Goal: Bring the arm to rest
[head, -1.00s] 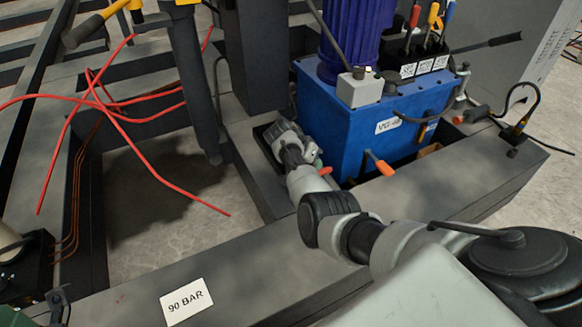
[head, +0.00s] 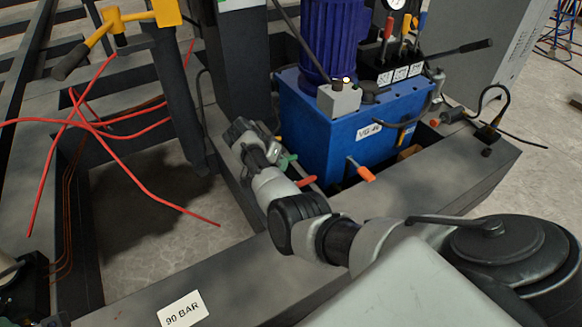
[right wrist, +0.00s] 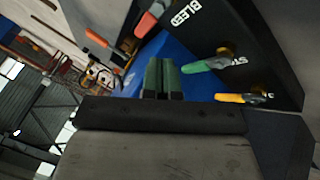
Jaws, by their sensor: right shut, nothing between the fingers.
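My right arm (head: 310,225) reaches in from the lower right of the head view. Its right gripper (head: 238,130) is shut and empty, left of the blue tank unit (head: 345,130) and apart from it, over the dark frame beam. In the right wrist view the shut fingers (right wrist: 163,78) stand together in the middle with nothing between them. That view also shows a green handle (right wrist: 205,66) and a yellow handle (right wrist: 243,98) on a dark labelled panel (right wrist: 215,30), right of the fingers. My left gripper is not in view.
An orange handle (head: 361,170) sticks out at the tank's front. A lever (head: 465,47) juts right behind it. A yellow-headed post (head: 160,15) and red hoses (head: 120,135) are at left. A "90 BAR" card (head: 183,310) lies on the front beam (head: 240,275).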

